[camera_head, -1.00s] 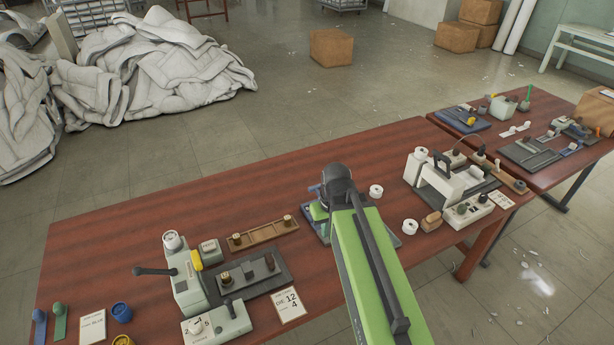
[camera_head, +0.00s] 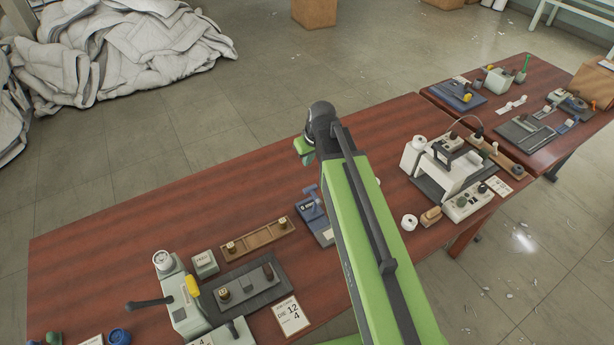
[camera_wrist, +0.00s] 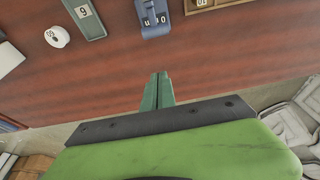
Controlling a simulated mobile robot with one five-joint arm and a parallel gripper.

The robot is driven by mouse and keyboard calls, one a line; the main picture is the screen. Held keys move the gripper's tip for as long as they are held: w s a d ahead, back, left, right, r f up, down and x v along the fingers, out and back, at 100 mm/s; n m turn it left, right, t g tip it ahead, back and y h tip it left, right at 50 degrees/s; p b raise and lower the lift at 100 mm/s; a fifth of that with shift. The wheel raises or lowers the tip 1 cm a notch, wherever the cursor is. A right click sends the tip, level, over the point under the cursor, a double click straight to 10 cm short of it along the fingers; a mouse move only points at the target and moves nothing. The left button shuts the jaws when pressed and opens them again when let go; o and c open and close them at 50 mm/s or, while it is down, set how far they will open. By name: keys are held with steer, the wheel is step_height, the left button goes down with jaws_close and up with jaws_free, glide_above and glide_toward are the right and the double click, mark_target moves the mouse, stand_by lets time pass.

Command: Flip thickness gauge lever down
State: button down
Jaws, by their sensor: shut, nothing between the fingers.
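A small blue device with a lever standing up at its back, which looks like the thickness gauge (camera_head: 318,220), sits on the brown table, left of my arm. My arm hides its right side. It also shows at the top of the wrist view (camera_wrist: 155,24), with dark marks on a pale display; its lever is hard to make out there. My gripper (camera_wrist: 158,88) has its green fingers together and empty, over bare table and apart from the blue device. In the head view it is mostly hidden by the arm's dark end joint.
A green device with a number plate (camera_wrist: 85,18) and a white roll (camera_wrist: 57,37) lie beside the blue one in the wrist view. A wooden tray (camera_head: 257,239) and a grey press (camera_head: 180,295) stand left. The table's far left is clear.

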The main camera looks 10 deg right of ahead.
steer(key=shift+w+a+f, duration=0.1)
steer(key=shift+f, duration=0.05)
steer(key=b+x, duration=1)
steer(key=x, duration=0.1)
steer(key=shift+s+d+r+p, duration=0.1)
steer(key=shift+s+d+r, duration=0.1)
steer(key=shift+s, duration=0.5)
steer(key=shift+s+d+r+p, duration=0.1)
steer(key=shift+s+r, duration=0.1)
steer(key=shift+s, duration=0.5)
steer(key=shift+s+d+r+p, duration=0.1)
steer(key=shift+s+d+r, duration=0.1)
steer(key=shift+s, duration=0.5)
